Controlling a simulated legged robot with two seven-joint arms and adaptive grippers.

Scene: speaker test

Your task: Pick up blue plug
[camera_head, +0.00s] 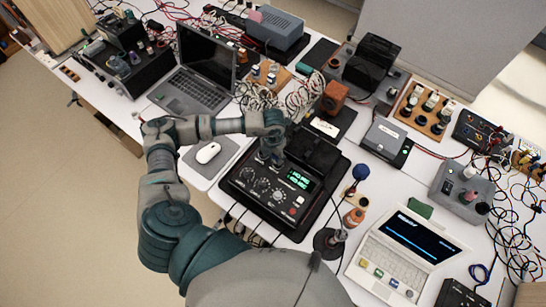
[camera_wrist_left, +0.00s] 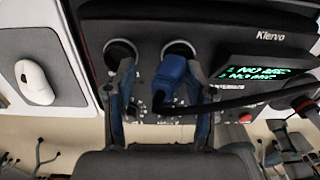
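The blue plug (camera_wrist_left: 170,78) shows in the left wrist view at a round socket (camera_wrist_left: 180,48) on the front of a black device with a green display. A black cable runs from the plug to the right. My left gripper (camera_wrist_left: 160,68) is open, with one finger on each side of the plug. A gap shows between the left finger and the plug; the right finger is close to it, and I cannot tell whether they touch. In the head view my left gripper (camera_head: 272,152) is above the back of the black device (camera_head: 262,207), and the plug is hidden. My right gripper is not in view.
A second round socket (camera_wrist_left: 120,50) is left of the plug. A white mouse (camera_head: 208,152) on a grey pad and a laptop (camera_head: 200,85) lie left of the device. Cables clutter the table.

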